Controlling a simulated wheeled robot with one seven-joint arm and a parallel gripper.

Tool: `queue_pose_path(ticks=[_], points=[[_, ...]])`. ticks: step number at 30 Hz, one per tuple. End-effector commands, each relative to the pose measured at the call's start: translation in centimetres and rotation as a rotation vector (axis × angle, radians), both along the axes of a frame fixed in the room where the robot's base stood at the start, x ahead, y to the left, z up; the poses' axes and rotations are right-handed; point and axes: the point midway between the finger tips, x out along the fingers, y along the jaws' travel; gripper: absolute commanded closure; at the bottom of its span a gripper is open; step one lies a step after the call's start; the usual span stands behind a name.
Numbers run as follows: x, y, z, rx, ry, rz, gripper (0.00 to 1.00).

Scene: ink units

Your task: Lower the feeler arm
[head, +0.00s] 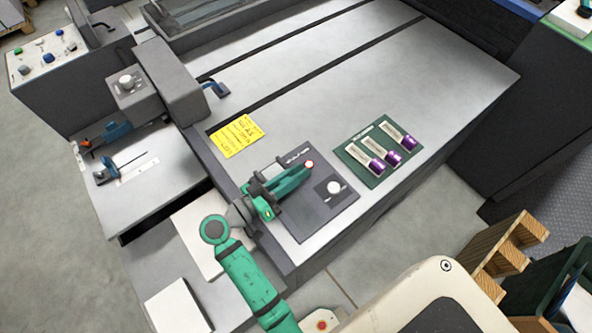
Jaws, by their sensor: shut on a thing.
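A long green bar (291,184), which looks like the feeler arm, lies over a dark plate (322,205) on the front of the grey machine bed. A small round red-and-white piece (309,163) sits at its far end. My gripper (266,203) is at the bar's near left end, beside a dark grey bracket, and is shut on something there. It appears to be the feeler arm, but my wrist and fingers hide the grip. I cannot tell how far the bar stands above the plate.
A white knob (334,187) is on the plate's right part. A yellow note (237,135) lies behind it. A green board (378,151) with several purple-capped items is to the right. A grey housing (168,82) stands at the left. The bed behind is clear.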

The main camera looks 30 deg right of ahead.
Motion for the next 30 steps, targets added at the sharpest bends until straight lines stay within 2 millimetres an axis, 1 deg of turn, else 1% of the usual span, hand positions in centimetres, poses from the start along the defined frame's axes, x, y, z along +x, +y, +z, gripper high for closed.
queue_pose_path(ticks=[1, 11, 12, 13, 20, 23, 26, 30], points=[[-0.3, -0.1, -0.3, 0.002, 0.008, -0.006, 1.0], [-0.3, -0.1, -0.3, 0.002, 0.008, -0.006, 1.0], [-0.3, -0.1, -0.3, 0.002, 0.008, -0.006, 0.78], [-0.3, -0.1, -0.3, 0.002, 0.008, -0.006, 0.7], [-0.1, 0.0, -0.2, 0.001, 0.004, -0.003, 0.7], [-0.1, 0.4, -0.1, 0.001, 0.003, -0.002, 0.7], [-0.1, 1.5, -0.1, 0.001, 0.003, 0.0, 0.7], [-0.3, 3.9, -0.1, 0.001, 0.004, 0.002, 0.7]])
